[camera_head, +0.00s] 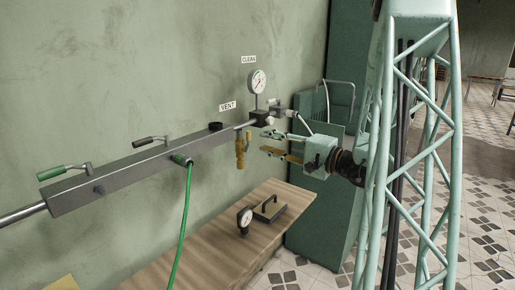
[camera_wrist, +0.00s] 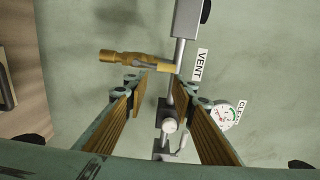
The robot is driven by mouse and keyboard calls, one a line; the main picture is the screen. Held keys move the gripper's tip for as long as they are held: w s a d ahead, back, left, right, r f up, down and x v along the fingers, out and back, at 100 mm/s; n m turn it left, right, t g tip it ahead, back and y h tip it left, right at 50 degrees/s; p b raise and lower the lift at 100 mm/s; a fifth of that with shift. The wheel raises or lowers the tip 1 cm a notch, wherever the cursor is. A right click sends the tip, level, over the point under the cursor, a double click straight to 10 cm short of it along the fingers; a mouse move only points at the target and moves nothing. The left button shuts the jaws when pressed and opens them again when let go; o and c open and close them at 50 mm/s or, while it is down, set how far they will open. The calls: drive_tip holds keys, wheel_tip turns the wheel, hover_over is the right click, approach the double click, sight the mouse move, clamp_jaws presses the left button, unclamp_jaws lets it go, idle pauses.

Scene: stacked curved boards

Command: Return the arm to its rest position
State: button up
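My gripper (camera_head: 266,142) is at the end of my arm, to the right of the grey wall-mounted manifold bar (camera_head: 130,168). Its two fingers are apart and nothing shows between them as held. In the wrist view the fingers of my gripper (camera_wrist: 168,84) also stand apart. A brass fitting (camera_head: 240,152) hangs near the bar's right end, just left of my fingertips. In the wrist view the brass fitting (camera_wrist: 125,58) lies beyond the fingertips; a gap seems to separate them, but the exact distance cannot be told.
A pressure gauge (camera_head: 257,82) stands above the bar's right end. A wooden bench (camera_head: 215,250) below carries a small gauge (camera_head: 244,218) and a dark plate (camera_head: 269,208). A green cabinet (camera_head: 318,215) stands behind my gripper.

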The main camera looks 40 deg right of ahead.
drive_tip(key=shift+a, duration=0.1)
idle(0.4)
drive_tip(key=s+a+f+n+g+y+p, duration=0.1)
drive_tip(key=s+a+n+g+y, duration=0.3)
drive_tip(key=a, duration=1.1)
drive_tip(key=s+a+f+g+y, duration=0.1)
drive_tip(key=s+a+g, duration=0.3)
drive_tip(key=a, duration=1.1)
drive_tip(key=s+a+n+g+h, duration=0.1)
drive_tip(key=s+a+n+g, duration=0.1)
drive_tip(key=s+a+g, duration=0.55)
drive_tip(key=s+a+r+n+t+h, duration=0.1)
drive_tip(key=s+n+h, duration=0.3)
drive_tip(key=s, duration=0.7)
drive_tip(key=s+a+r+n+t+h, duration=0.1)
drive_tip(key=s+r+n+h, duration=0.3)
drive_tip(key=s, duration=0.7)
drive_tip(key=shift+s+r+n, duration=0.15)
drive_tip(key=shift+r+n, duration=0.2)
drive_tip(key=shift+n, duration=0.35)
drive_tip(key=shift+a, duration=0.1)
